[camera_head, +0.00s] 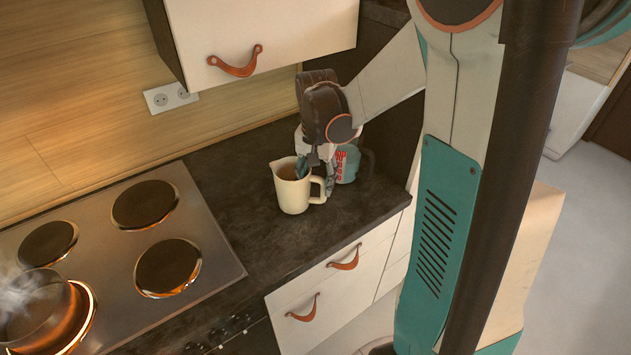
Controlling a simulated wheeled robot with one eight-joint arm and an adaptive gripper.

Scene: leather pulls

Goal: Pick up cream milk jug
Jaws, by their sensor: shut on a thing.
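The cream milk jug (293,192) stands upright on the dark countertop, right of the stove, with its handle to the right. My gripper (314,175) reaches down from above at the jug's right side. It is shut on the jug at the rim and handle side, with one finger over the jug's mouth and the other outside. The exact contact is small and partly hidden. I cannot tell whether the jug's base is off the counter.
A teal mug with red markings (347,164) stands close behind and right of the jug. The stove (120,240) with a steaming pan (35,312) on a glowing burner is at left. A cream wall cabinet (262,35) hangs above. Dark counter (240,225) is clear left of the jug.

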